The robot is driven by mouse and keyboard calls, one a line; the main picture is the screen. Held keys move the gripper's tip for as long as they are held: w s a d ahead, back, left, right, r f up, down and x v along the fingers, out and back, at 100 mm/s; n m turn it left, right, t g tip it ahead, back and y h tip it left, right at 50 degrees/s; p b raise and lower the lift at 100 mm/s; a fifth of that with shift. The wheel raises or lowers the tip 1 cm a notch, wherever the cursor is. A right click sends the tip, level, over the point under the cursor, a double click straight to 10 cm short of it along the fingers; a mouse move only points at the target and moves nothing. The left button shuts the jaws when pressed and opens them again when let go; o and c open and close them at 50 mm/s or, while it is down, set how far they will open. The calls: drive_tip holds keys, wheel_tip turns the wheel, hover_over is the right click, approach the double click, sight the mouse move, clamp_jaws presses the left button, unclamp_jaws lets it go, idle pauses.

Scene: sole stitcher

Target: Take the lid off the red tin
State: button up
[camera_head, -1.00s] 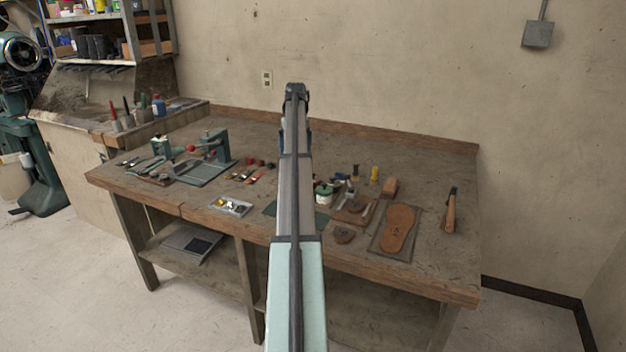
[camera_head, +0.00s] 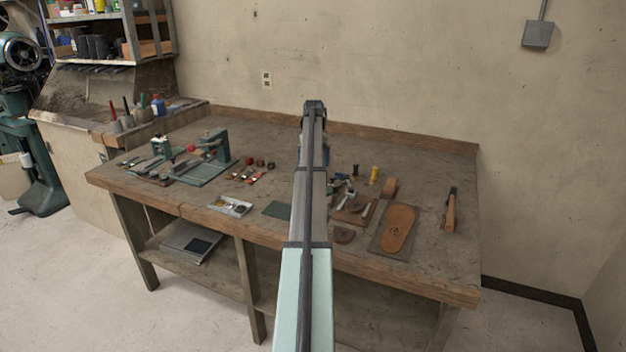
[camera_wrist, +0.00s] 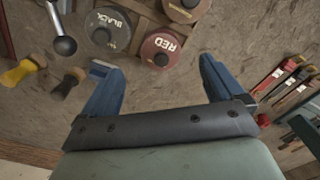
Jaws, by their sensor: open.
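The red tin (camera_wrist: 155,52) shows in the wrist view, seen from above, with a round lid labelled RED and a dark knob on it. The lid sits on the tin. My gripper (camera_wrist: 156,64) is open, its two blue fingers spread wide. The red tin lies in the picture between and just beyond the fingertips, and I see no contact. The gap in height cannot be told. In the head view my arm covers the middle of the bench, and I cannot make out the tin or the gripper.
A tin labelled BLACK (camera_wrist: 108,32) stands left of the red tin, and another tin (camera_wrist: 186,8) is beyond it. Red-handled tools (camera_wrist: 282,75) lie right. A sole (camera_head: 398,228) is on the bench.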

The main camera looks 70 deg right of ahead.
drive_tip(key=shift+w+d+f, duration=0.1)
drive_tip(key=shift+f, duration=2.6)
drive_tip(key=c, duration=1.1)
drive_tip(key=shift+r, duration=0.15)
